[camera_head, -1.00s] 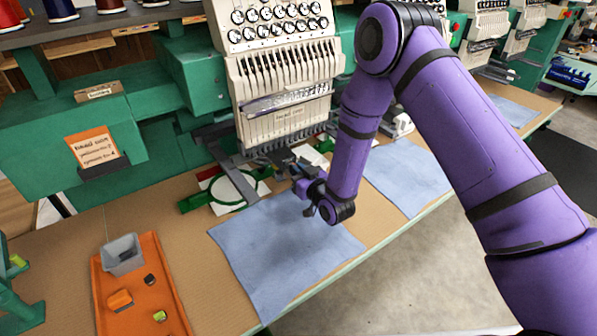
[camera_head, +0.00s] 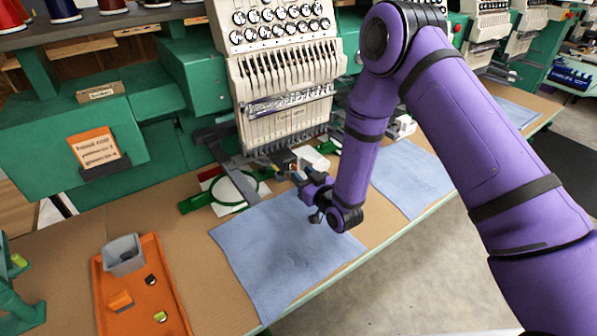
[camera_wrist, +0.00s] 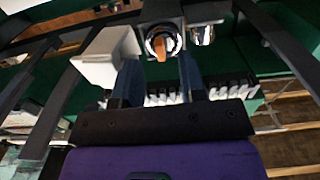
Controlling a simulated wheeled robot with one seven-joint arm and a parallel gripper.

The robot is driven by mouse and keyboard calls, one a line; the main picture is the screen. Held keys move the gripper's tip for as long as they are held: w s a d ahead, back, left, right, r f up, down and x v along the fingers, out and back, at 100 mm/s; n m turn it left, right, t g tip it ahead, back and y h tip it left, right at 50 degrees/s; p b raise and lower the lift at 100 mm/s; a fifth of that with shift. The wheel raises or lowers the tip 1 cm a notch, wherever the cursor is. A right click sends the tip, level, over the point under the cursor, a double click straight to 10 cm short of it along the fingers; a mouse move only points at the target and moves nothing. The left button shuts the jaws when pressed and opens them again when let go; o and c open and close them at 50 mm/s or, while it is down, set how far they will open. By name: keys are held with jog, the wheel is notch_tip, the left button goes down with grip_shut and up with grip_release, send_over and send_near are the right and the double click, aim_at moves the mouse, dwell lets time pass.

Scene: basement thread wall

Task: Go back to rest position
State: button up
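My gripper (camera_head: 290,168) is low over the blue cloth's back edge, under the front of the cream embroidery machine head (camera_head: 290,85). In the wrist view my gripper (camera_wrist: 160,72) shows two fingers standing apart with a gap between them. Just beyond the gap is a round metal part with an orange piece (camera_wrist: 163,43) in it. A white block (camera_wrist: 106,58) is just left of the fingers. I see nothing held between the fingers. My purple arm reaches down from the upper right.
A blue cloth (camera_head: 275,255) lies on the table below the gripper. A green hoop (camera_head: 232,188) is to its left. An orange tray (camera_head: 180,305) holds a grey bin (camera_head: 124,255) and several small pieces. A second blue cloth (camera_head: 410,180) lies behind my arm. Open floor is at the front right.

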jog(key=v, duration=0.8)
jog(key=w+d+r+g+h, duration=0.1)
jog(key=w+d+r+h, duration=0.15)
jog(key=r, duration=0.45)
jog(key=w+d+r+g+h, duration=0.1)
jog(key=w+d+r, duration=0.2)
jog(key=r, duration=0.4)
jog(key=s+d+r+m+g+h, duration=0.2)
jog(key=s+d+r+h, duration=0.2)
jog(key=d+r, duration=0.6)
jog(key=s+d+r+m+g+h, duration=0.25)
jog(key=s+d+r, duration=0.25)
jog(key=s+r, duration=0.6)
jog(key=s+d+r+m+g, duration=0.1)
jog(key=s+d, duration=0.1)
jog(key=s, duration=0.7)
jog(key=s+d+r+m+g, duration=0.1)
jog(key=s+d+g, duration=0.1)
jog(key=s, duration=0.7)
jog(key=shift+s+r, duration=0.3)
jog(key=shift+s, duration=0.05)
jog(key=shift+a, duration=0.1)
